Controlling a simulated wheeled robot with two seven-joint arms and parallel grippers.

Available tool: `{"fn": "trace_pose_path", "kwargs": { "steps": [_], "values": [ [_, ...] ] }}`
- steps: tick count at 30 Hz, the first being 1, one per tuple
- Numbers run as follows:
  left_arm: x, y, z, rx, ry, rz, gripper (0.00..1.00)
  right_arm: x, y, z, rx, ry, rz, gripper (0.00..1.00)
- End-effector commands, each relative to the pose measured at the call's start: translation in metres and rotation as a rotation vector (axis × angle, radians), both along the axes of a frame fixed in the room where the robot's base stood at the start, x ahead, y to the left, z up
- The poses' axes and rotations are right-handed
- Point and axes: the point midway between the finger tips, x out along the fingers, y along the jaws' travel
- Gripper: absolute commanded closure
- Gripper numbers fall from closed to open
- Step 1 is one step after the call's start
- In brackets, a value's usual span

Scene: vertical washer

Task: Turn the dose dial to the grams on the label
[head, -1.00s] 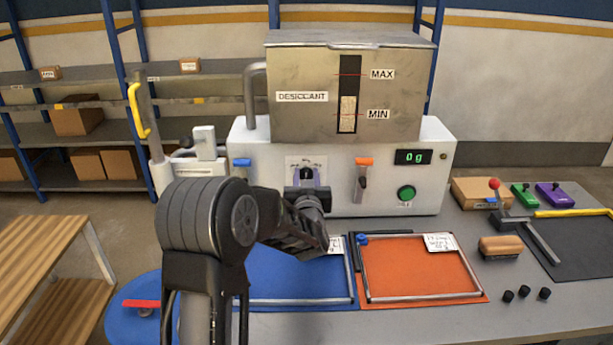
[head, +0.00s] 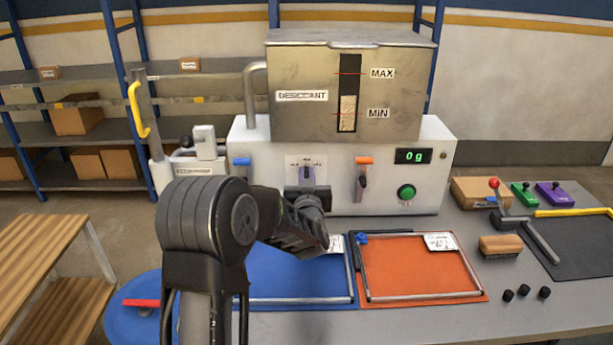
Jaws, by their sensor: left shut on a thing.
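The dose dial (head: 306,173) is on the white front of the dispenser, under the steel desiccant hopper, with a pale scale plate behind it. My left gripper (head: 307,183) is at the dial and shut on it; its wrist and fingers hide the lower part of the dial. The scale marks above it are too small to read. The green display (head: 413,156) reads 0 g. A white label (head: 440,241) lies on the orange tray and another label (head: 335,244) on the blue tray, partly behind my arm; their writing is not legible. My right gripper is not in view.
A green button (head: 406,192) is under the display. The orange tray (head: 480,297) and blue tray (head: 290,303) lie in front. A brush, small black knobs and a red-knobbed lever are at right.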

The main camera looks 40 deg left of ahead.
Motion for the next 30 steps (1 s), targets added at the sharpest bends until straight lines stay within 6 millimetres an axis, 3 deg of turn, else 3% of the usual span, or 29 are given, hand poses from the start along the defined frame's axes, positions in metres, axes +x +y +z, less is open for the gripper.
{"fn": "trace_pose_path", "kwargs": {
  "steps": [13,30],
  "values": [
    [0.002,-0.003,0.0,0.123,0.093,-0.001,1.0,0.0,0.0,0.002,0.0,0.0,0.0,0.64],
    [0.007,-0.01,-0.002,0.512,0.388,-0.002,1.0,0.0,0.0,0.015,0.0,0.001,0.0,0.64]
  ]
}}
